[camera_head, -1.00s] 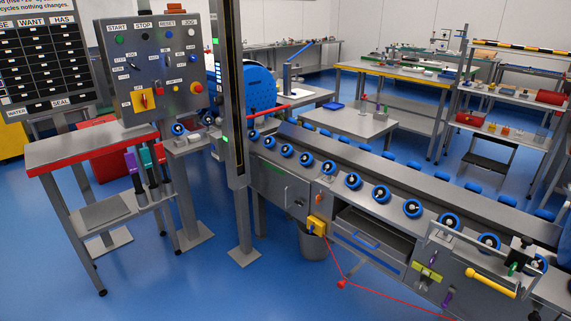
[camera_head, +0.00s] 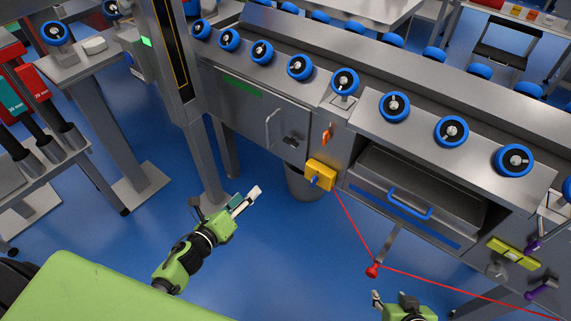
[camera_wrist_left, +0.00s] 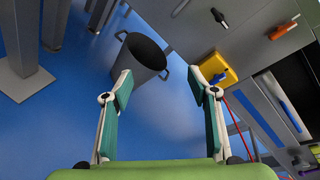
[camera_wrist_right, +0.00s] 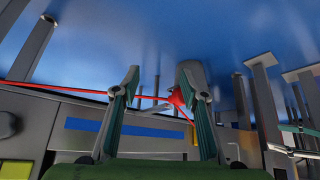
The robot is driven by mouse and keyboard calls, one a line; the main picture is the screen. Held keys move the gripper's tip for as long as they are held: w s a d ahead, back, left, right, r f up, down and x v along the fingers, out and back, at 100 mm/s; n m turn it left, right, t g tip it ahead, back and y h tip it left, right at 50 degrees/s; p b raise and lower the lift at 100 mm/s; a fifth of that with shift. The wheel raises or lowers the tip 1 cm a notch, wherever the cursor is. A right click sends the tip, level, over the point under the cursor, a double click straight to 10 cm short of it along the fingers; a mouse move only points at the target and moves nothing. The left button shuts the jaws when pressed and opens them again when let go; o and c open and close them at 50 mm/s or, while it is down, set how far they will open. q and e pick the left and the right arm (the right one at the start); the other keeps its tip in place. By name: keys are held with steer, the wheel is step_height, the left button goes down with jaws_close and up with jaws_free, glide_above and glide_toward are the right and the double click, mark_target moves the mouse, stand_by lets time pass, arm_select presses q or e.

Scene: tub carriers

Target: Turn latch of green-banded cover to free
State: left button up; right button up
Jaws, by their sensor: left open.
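The cover with a green band (camera_head: 238,88) is a grey panel on the front of the conveyor housing. It has an upright bar handle (camera_head: 270,128) and a small dark latch (camera_head: 292,139) to the right of it. The dark latch also shows at the top of the left wrist view (camera_wrist_left: 219,17). My left gripper (camera_head: 247,198) is open and empty, below and left of the latch and apart from it. My right gripper (camera_head: 389,297) is open, low in the head view. Nothing is seen between its fingers, though a red hanging tag (camera_wrist_right: 176,98) shows behind them.
A yellow box with a blue knob (camera_head: 321,175) and an orange switch (camera_head: 327,136) are right of the cover. A red cord (camera_head: 354,226) runs from the box to a red tag (camera_head: 373,270). A grey bin (camera_head: 304,186) stands below. A drawer with a blue handle (camera_head: 410,207) is right.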

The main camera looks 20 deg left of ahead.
mark_target(289, 143)
arm_select(q)
steer(key=w+d+r+m+t+h+b, duration=0.25)
steer(key=r+m+h+b, duration=0.2)
steer(key=r+m, duration=0.55)
steer(key=shift+m+g+y, duration=0.25)
steer(key=shift+m+y, duration=0.15)
steer(key=shift+y, duration=0.05)
steer(key=x, duration=0.9)
steer(key=f+x, duration=0.1)
steer(key=x, duration=0.3)
steer(key=shift+w+d, duration=0.25)
steer(key=shift+d, duration=0.15)
steer(key=shift+w+d, duration=0.1)
steer(key=shift+w, duration=0.2)
arm_select(e)
step_height(289, 143, up, 10)
steer(key=w+t, duration=0.2)
steer(key=shift+a+y, duration=0.3)
arm_select(q)
steer(key=c, duration=1.1)
arm_select(e)
steer(key=shift+f, duration=0.1)
